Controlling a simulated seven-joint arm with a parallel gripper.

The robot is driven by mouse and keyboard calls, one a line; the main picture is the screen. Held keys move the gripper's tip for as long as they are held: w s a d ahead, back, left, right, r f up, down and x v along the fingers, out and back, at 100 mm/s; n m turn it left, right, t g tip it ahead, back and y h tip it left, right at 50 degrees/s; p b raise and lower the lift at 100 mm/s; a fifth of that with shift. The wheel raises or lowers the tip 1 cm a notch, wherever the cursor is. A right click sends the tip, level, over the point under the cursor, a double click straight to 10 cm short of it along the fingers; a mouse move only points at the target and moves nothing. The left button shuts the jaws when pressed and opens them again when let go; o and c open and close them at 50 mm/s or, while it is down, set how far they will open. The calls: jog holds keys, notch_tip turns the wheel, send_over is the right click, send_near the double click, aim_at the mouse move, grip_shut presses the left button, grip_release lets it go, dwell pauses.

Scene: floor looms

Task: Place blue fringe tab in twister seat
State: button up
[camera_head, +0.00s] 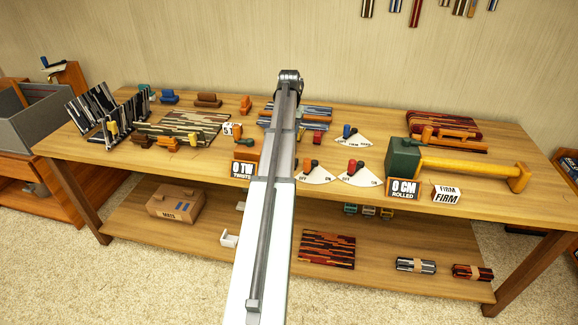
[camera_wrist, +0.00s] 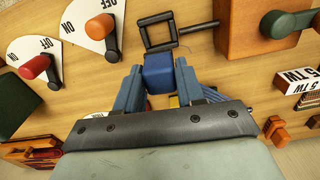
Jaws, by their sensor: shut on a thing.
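In the wrist view, my gripper (camera_wrist: 160,82) is shut on a blue block, the blue fringe tab (camera_wrist: 158,73), which sits between the two blue-grey fingers. Just beyond it is a small black square frame (camera_wrist: 148,32) with a thin rod pointing right; it may be the twister seat, but I cannot tell for sure. The tab's far edge is close to the frame, and I cannot tell whether they touch. Right of the frame is an orange-brown wooden block (camera_wrist: 255,32) with a dark green knob. In the head view, my arm hides the gripper and the held tab.
White dials with red (camera_wrist: 37,66) and orange (camera_wrist: 100,27) levers lie left of my gripper. A "0 TW" sign (camera_head: 243,168) stands near the front edge.

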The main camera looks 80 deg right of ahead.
jog(key=shift+a+f+n, duration=0.1)
jog(key=shift+a+n, duration=0.2)
jog(key=shift+f, duration=4.95)
jog(key=o, duration=1)
jog(key=shift+f, duration=0.1)
jog(key=shift+o, duration=0.2)
notch_tip(320, 180, up, 12)
jog(key=shift+r, duration=0.15)
